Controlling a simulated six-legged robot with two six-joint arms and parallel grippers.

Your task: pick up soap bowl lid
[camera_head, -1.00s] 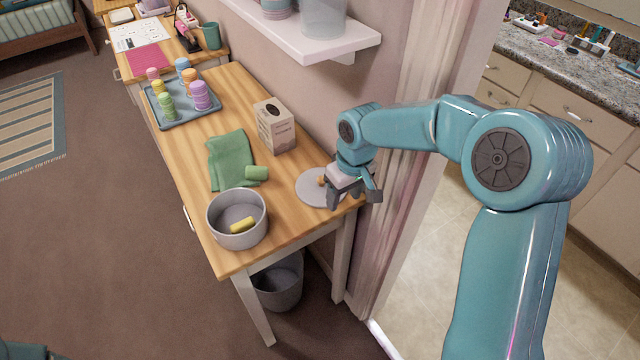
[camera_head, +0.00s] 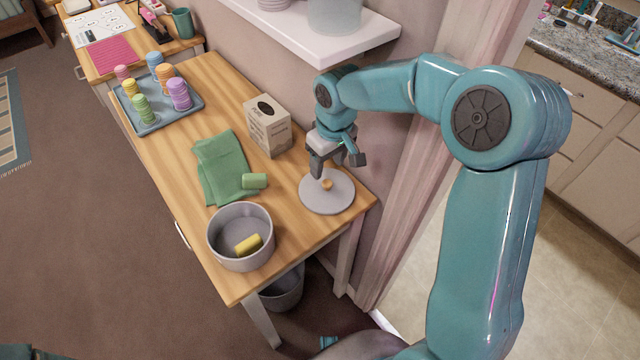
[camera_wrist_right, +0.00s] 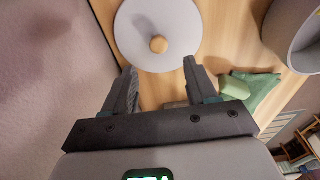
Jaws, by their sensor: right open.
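The soap bowl lid (camera_head: 326,198) is a flat grey disc with a small round wooden knob (camera_head: 327,184). It lies on the wooden table near the right end. The lid also shows in the wrist view (camera_wrist_right: 140,38), with its knob (camera_wrist_right: 158,44) ahead of the fingers. My right gripper (camera_head: 340,166) is open and empty, just behind and above the lid, with its fingers apart in the wrist view (camera_wrist_right: 160,75). The grey soap bowl (camera_head: 240,238) stands open on the table with a yellow soap bar (camera_head: 248,244) inside. My left gripper is not in view.
A tissue box (camera_head: 268,126) stands behind the lid, close to the wall. A green cloth (camera_head: 222,165) and a green soap bar (camera_head: 254,181) lie left of it. A blue tray (camera_head: 155,122) holds several coloured stacks. A white shelf (camera_head: 340,50) juts out above.

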